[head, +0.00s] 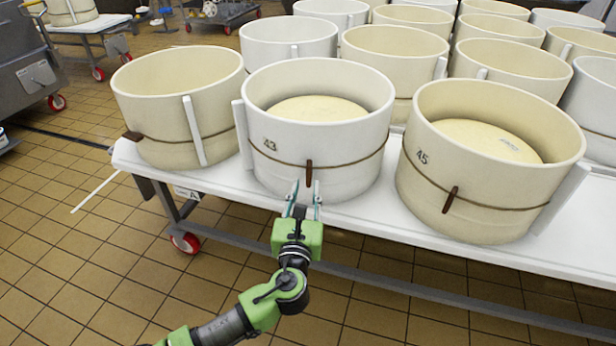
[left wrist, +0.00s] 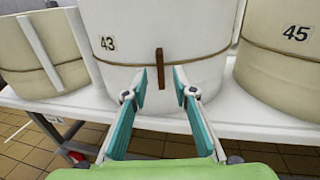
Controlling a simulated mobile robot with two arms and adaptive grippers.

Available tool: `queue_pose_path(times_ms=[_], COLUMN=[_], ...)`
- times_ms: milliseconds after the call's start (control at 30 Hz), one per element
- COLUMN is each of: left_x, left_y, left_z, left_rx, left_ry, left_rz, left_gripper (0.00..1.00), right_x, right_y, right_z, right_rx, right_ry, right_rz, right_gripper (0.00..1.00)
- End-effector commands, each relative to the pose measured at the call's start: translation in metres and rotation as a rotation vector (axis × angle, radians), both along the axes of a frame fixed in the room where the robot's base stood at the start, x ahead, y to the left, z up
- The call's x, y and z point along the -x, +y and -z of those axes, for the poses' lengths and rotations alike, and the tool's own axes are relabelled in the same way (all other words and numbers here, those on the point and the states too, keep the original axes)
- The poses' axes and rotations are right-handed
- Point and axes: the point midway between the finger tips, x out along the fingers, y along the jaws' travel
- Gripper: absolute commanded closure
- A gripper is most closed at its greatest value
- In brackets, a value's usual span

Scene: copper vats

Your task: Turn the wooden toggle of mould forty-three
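Mould 43 (head: 276,165) is a white round mould with a cord around it and a pale cheese inside. Its brown wooden toggle (head: 309,173) hangs upright on the cord at the front; it also shows in the left wrist view (left wrist: 159,69). My left gripper (head: 303,186) is open in front of the mould, just below the toggle. In the left wrist view my left gripper (left wrist: 160,76) has its teal fingers apart, one to each side of the toggle's lower end. Nothing is between them that I can see gripped. My right gripper is not in view.
Mould 45 (head: 424,179), with its own toggle (head: 449,199), stands close on the right. A cream mould (head: 165,118) stands on the left. More moulds fill the white table (head: 350,219) behind. Tiled floor (head: 90,270) lies open at the front left.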

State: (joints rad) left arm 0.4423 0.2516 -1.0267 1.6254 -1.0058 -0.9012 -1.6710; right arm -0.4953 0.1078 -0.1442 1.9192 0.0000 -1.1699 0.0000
Motion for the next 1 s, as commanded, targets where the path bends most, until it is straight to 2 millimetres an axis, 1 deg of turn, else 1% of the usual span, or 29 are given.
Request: queue_pose_path(times_ms=[33,100,200,300,467,733,767,800,833,1000], left_x=[-0.012,-0.025,-0.041,-0.052,-0.060,-0.061,-0.061,-0.061,-0.061,-0.061], left_y=[-0.001,-0.003,-0.004,-0.006,-0.006,-0.006,-0.006,-0.006,-0.006,-0.006], left_z=[0.000,0.001,0.001,0.001,0.000,0.000,0.000,0.000,0.000,0.000], left_rx=[0.000,0.001,0.002,0.002,0.002,0.003,0.003,0.003,0.003,0.003], left_ry=[-0.003,-0.002,-0.001,0.000,0.000,0.001,0.001,0.001,0.001,0.001], left_rz=[-0.001,-0.001,-0.001,0.000,0.000,0.000,0.000,0.000,0.000,0.000], left_gripper=[0.74,0.74,0.74,0.74,0.74,0.74,0.82,0.93,1.00,1.00], right_x=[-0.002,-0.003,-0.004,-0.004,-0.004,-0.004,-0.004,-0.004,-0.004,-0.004], right_y=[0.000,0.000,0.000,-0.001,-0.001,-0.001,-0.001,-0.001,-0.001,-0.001], right_z=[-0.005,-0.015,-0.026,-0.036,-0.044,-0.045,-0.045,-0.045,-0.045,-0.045], right_rx=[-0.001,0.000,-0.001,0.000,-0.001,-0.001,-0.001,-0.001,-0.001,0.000], right_ry=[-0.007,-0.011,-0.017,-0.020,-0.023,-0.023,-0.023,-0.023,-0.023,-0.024], right_rz=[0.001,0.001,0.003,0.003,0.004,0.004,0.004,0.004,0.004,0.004], right_gripper=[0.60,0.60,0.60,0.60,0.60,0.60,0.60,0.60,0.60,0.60])
